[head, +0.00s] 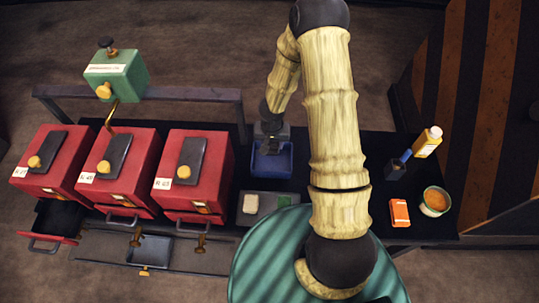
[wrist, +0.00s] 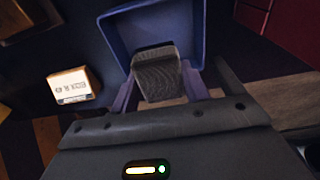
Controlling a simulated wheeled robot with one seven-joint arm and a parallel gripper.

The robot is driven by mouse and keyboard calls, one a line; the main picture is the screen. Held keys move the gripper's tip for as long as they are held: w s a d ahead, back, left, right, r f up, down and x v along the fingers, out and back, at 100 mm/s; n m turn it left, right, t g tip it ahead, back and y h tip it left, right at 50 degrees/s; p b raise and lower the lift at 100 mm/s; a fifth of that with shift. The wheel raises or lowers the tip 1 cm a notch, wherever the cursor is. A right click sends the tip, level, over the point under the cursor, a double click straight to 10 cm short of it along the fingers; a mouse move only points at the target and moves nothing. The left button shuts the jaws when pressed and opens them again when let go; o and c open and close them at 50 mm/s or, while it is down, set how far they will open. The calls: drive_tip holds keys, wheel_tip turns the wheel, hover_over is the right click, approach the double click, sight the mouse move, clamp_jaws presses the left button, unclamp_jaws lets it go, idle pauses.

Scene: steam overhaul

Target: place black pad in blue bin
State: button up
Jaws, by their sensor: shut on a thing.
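The black pad (wrist: 157,76) is a dark, ribbed block held between the two fingers of my gripper (wrist: 160,88) in the wrist view. The blue bin (wrist: 116,32) lies just beyond the pad in that view, and the pad overlaps its near edge. I cannot tell how high the pad is above the bin. In the head view the blue bin (head: 285,163) stands on the dark bench left of my arm. My gripper (head: 270,130) is at its far side, and the pad cannot be made out there.
Three red boxes (head: 118,165) stand left of the bin; the leftmost has an open drawer (head: 55,222). Cream (head: 250,204) and green (head: 284,201) pads lie in front of the bin. An orange box (head: 399,212), can (head: 435,201) and yellow bottle (head: 427,142) stand right.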

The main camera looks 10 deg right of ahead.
drive_tip(key=shift+w, duration=0.2)
drive_tip(key=shift+s, duration=0.2)
drive_tip(key=shift+s+f, duration=0.1)
drive_tip(key=shift+f, duration=0.05)
drive_tip(key=b, duration=0.5)
hover_over(272, 162)
drive_tip(key=f, duration=0.5)
drive_tip(key=shift+s+a+f, duration=0.1)
drive_tip(key=shift+s+f, duration=0.2)
drive_tip(key=shift+f, duration=0.1)
drive_tip(key=shift+f+b, duration=0.95)
drive_tip(key=shift+f, duration=0.95)
drive_tip(key=shift+f, duration=0.15)
drive_tip(key=o, duration=1.1)
drive_tip(key=shift+c, duration=0.2)
